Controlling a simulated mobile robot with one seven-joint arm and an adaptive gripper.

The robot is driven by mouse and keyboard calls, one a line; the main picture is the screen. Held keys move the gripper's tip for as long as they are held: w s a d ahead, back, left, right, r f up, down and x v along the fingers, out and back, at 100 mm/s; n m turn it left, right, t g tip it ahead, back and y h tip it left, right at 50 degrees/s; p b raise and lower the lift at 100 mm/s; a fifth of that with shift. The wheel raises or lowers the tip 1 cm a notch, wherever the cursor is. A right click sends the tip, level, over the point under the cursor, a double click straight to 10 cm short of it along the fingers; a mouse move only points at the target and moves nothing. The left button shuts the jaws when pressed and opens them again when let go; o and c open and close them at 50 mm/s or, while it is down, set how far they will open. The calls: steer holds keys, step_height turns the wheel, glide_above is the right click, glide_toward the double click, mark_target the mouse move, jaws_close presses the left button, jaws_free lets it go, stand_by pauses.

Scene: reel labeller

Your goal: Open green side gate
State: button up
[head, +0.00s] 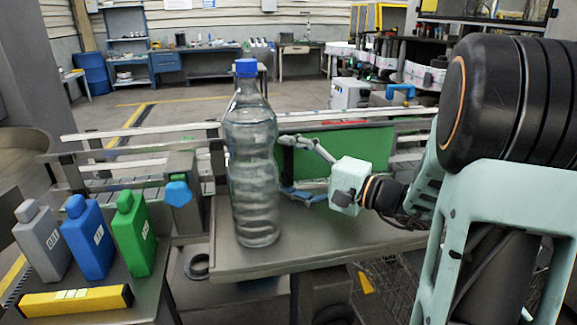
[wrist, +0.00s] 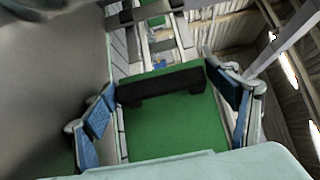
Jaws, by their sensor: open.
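The green side gate (head: 350,147) is an upright green panel behind the table, right of the bottle in the head view. It also fills the middle of the wrist view (wrist: 170,132), with a black bar (wrist: 160,85) across it, perhaps its handle. My gripper (head: 292,168) is open and empty in front of the panel, its fingertips pointing left towards the bottle. In the wrist view my gripper (wrist: 163,98) has its blue-padded fingers on either side of the black bar. I cannot tell whether they touch it. The bottle may hide the gate's left end.
A large clear bottle (head: 252,170) with a blue cap stands on the grey table (head: 330,240), close to my fingertips. Grey, blue (head: 88,240) and green (head: 133,235) containers and a yellow bar (head: 75,300) are at the lower left. Conveyor rails (head: 110,155) run behind.

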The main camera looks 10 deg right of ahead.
steer(key=shift+c, duration=0.6)
steer(key=c, duration=1.3)
steer(key=shift+d, duration=0.15)
